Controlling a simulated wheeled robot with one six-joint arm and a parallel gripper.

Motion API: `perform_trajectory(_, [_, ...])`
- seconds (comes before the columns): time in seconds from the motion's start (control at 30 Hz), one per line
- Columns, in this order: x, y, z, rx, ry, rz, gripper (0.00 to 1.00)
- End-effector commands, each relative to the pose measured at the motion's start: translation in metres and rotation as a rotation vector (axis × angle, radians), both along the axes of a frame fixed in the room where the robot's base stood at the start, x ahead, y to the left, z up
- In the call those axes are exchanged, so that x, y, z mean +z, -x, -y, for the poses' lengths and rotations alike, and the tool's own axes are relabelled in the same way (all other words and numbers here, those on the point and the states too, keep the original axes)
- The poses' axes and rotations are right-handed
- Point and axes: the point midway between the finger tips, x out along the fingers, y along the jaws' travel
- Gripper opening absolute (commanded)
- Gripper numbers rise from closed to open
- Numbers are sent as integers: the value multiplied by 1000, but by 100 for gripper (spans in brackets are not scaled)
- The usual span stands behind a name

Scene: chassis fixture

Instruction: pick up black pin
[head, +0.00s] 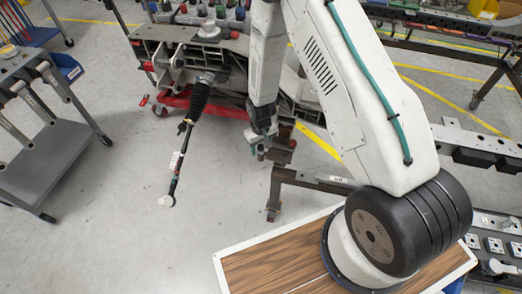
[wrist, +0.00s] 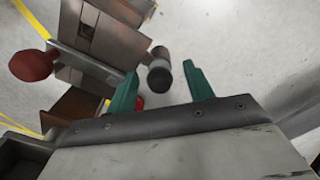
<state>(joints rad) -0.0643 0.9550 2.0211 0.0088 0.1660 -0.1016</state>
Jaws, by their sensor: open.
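A dark cylinder with a black rounded end and a lighter band, likely the black pin (wrist: 160,76), shows in the wrist view between the two green fingers of my gripper (wrist: 161,68). A gap shows on both sides of it, wider on the right finger's side. The fingers are apart and hold nothing. I cannot tell how far the pin lies beyond the fingertips. In the head view my gripper (head: 262,151) hangs at the end of the arm beside a brown metal fixture (head: 300,183). I cannot make out the pin clearly there.
A red knob (wrist: 33,65) on a metal bracket sits left of the fingers in the wrist view. In the head view, a grey cart (head: 50,165) stands left, a cluttered fixture with a hanging strut (head: 188,125) centre-left. Grey floor between them is clear.

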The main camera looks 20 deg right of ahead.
Motion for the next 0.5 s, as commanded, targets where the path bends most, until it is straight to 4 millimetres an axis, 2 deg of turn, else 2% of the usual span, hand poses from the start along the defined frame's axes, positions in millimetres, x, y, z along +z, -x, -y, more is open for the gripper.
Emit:
perform_trajectory(0.2, [-1, 0, 0, 0, 0, 1, 52])
perform_trajectory(0.27, [-1, 0, 0, 0, 0, 1, 38])
perform_trajectory(0.4, [-1, 0, 0, 0, 0, 1, 0])
perform_trajectory(0.5, [-1, 0, 0, 0, 0, 1, 0])
